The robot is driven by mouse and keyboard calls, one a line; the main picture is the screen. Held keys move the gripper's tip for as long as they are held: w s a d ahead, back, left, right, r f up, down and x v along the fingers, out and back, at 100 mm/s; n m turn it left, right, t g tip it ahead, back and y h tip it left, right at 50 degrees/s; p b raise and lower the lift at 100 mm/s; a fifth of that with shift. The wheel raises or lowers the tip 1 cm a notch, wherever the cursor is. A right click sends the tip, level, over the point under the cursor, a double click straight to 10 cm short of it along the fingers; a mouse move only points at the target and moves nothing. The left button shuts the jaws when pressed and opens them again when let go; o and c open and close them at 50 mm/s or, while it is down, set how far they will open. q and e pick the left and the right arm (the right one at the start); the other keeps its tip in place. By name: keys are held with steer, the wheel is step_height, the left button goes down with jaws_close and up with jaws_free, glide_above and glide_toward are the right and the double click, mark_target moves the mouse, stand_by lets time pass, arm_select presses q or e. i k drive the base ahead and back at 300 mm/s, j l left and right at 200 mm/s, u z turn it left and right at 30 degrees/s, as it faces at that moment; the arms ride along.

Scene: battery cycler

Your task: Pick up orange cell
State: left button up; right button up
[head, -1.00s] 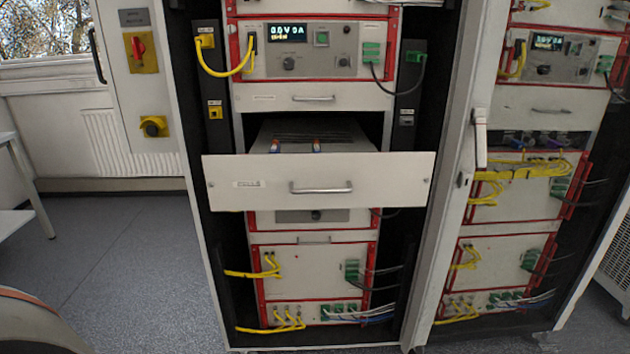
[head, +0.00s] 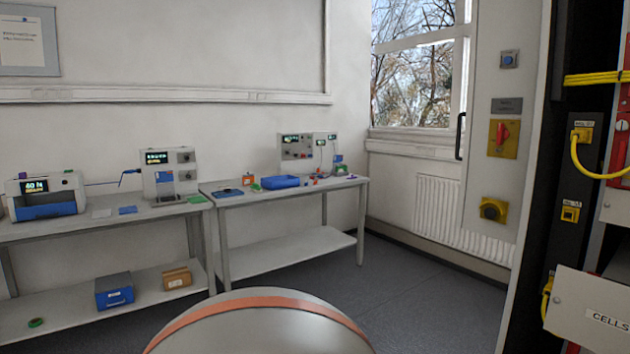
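No orange cell can be made out for certain. A small orange item (head: 248,179) stands on the right-hand bench, left of a blue tray (head: 280,182); it is too small to tell what it is. A drawer front (head: 585,312) with a label starting "CELLS" juts from the rack at the right edge; the drawer's inside is out of view. Neither of my grippers is in view.
Two benches line the wall: the left bench (head: 105,224) and the right bench (head: 345,184). Instruments and small coloured parts stand on them. A blue box (head: 114,291) and a brown box (head: 177,278) sit on the left lower shelf. Floor (head: 420,290) between benches and rack is clear.

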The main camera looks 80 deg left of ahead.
mark_target(247, 180)
steer(key=u, duration=3.05)
steer(key=z, duration=2.35)
steer(key=j+u, duration=0.25)
steer(key=i+j+u, duration=0.2)
steer(key=j, duration=0.25)
steer(key=i+j+u, duration=0.1)
steer(key=j+u, duration=0.15)
steer(key=i+j+u, duration=0.2)
steer(key=j, duration=0.15)
